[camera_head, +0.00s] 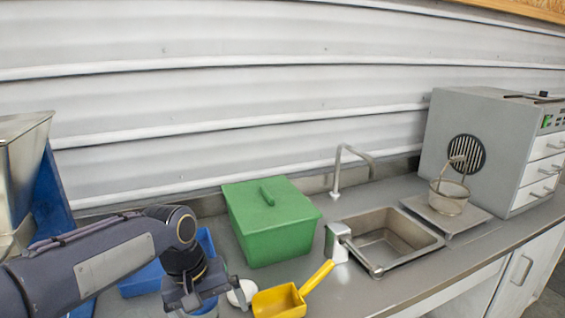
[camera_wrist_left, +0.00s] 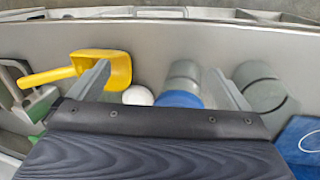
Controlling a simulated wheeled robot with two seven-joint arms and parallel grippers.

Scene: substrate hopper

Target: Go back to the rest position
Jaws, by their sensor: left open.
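My left arm comes in from the left in the head view. Its gripper (camera_head: 205,296) points down over the front of the counter, just left of the yellow scoop (camera_head: 279,302). In the left wrist view the two fingers of the left gripper (camera_wrist_left: 165,88) stand wide apart with nothing held between them. The scoop (camera_wrist_left: 116,68) lies beside one finger there, its handle pointing left. A white round object (camera_wrist_left: 138,96) and a grey cylinder with a blue end (camera_wrist_left: 181,98) show between the fingers. My right gripper is in neither view.
A green lidded bin (camera_head: 270,225) stands behind the scoop. Right of it are a sink (camera_head: 385,240), a tap (camera_head: 337,170), a wire basket (camera_head: 449,197) and a grey cabinet with drawers (camera_head: 490,145). A metal hopper (camera_head: 22,165) stands far left. A blue container (camera_head: 142,281) is partly behind my arm.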

